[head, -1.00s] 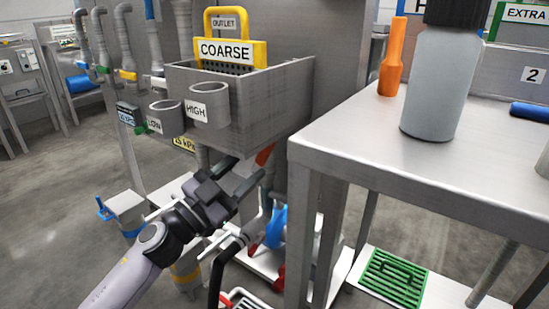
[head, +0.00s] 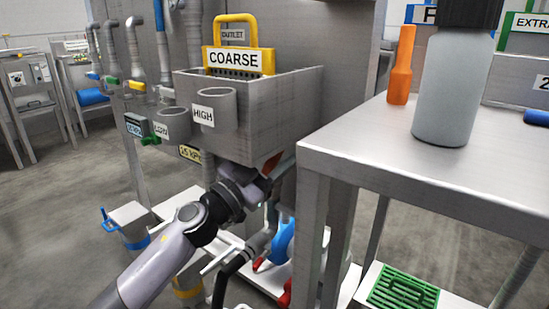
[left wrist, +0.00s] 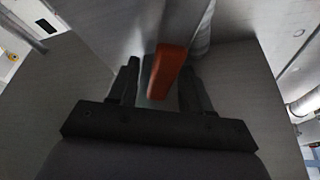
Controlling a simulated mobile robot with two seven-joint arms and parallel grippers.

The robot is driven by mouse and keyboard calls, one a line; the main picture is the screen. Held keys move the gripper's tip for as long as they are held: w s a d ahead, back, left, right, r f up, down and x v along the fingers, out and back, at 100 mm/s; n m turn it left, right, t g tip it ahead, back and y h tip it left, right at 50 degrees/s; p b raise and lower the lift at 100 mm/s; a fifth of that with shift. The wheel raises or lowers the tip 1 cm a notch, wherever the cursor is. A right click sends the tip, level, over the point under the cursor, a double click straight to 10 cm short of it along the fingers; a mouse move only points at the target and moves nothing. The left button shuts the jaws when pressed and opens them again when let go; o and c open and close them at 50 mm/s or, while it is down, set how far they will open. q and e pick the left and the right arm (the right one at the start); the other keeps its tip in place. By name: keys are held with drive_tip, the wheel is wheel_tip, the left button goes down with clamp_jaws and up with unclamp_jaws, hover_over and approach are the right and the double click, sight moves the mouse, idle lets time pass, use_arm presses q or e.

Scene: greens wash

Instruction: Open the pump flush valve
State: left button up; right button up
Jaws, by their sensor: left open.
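An orange-red handle (head: 274,161) shows in part just under the grey tank, beside my left gripper (head: 262,178). In the left wrist view the same-coloured handle (left wrist: 167,72) lies between the two open dark fingers, with a gap at its sides. I cannot tell whether a finger touches it. No label on it is readable. The left gripper's tips are largely hidden under the tank in the head view. Below, a blue rounded pump-like part (head: 283,242) is partly hidden behind the table leg. My right gripper is not in view.
The tank (head: 250,125) with the yellow COARSE screen (head: 233,60) and the LOW and HIGH cups hangs close above my left gripper. A steel table (head: 400,160) with a grey bottle (head: 453,90) and an orange tool (head: 402,65) stands to the right.

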use_arm(q)
drive_tip(key=shift+c, duration=0.3)
clamp_jaws()
drive_tip(key=shift+w+a+r+n+p, duration=0.1)
drive_tip(key=shift+a+r+n+p, duration=0.1)
drive_tip(key=shift+n+p, duration=0.3)
drive_tip(key=shift+w+a+n+t+y+p, duration=0.2)
drive_tip(key=shift+n+t+y+p, duration=0.15)
drive_tip(key=shift+n+t, duration=0.15)
drive_tip(key=shift+o, duration=0.3)
unclamp_jaws()
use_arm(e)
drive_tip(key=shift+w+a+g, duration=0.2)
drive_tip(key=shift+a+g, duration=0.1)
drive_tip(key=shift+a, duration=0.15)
use_arm(q)
drive_tip(key=shift+s+a, duration=0.1)
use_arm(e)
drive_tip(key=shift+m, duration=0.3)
